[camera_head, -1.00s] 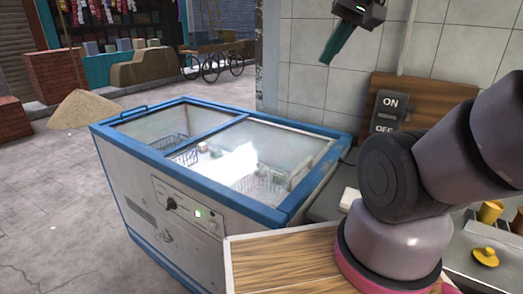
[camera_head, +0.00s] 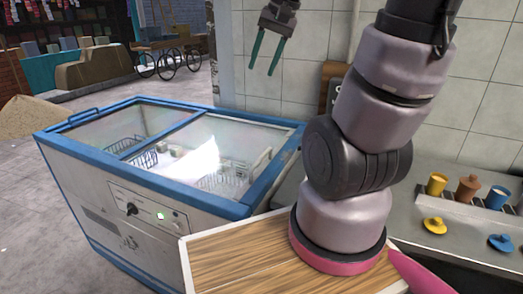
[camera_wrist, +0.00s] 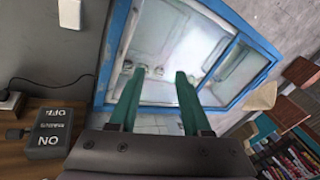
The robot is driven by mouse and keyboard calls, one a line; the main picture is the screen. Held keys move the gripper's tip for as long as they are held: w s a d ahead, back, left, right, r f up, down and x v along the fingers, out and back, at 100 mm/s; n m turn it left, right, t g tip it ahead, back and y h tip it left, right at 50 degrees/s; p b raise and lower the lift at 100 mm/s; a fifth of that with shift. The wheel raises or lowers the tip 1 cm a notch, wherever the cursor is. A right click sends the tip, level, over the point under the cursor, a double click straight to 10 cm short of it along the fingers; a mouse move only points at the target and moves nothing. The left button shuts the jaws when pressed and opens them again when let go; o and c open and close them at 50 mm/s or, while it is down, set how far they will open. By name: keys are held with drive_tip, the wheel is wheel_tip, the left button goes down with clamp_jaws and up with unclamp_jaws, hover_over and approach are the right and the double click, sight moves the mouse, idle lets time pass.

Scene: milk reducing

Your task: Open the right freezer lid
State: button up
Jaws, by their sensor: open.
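The chest freezer with a blue frame (camera_head: 85,152) stands left of centre in the head view. Its right glass lid (camera_head: 225,160) lies flat and looks shut, with white light glaring on it. The left lid (camera_head: 110,125) also looks shut and has a blue handle at its far left. Baskets show through the glass. My gripper (camera_head: 264,72) hangs above and behind the freezer, fingers apart, empty and not touching it. In the wrist view my gripper's green fingers (camera_wrist: 155,88) are spread, with the freezer's right lid (camera_wrist: 165,50) beyond them.
A tiled wall (camera_head: 300,75) rises behind the freezer. A grey counter with cups (camera_head: 468,187) and small lids stands at right. A wooden board (camera_head: 240,265) lies in front. A switch box (camera_wrist: 47,140) shows in the wrist view. Open pavement lies to the left.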

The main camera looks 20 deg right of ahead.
drive_tip(key=w+d+f+m+g, duration=0.2)
drive_tip(key=w+d+f+g, duration=0.15)
drive_tip(key=w+f, duration=0.4)
drive_tip(key=m+g+y, duration=0.1)
drive_tip(key=g+y, duration=0.1)
approach(262, 155)
drive_tip(key=x, duration=0.8)
drive_tip(key=shift+s, duration=0.15)
clamp_jaws()
drive_tip(key=shift+t, duration=0.25)
idle(0.3)
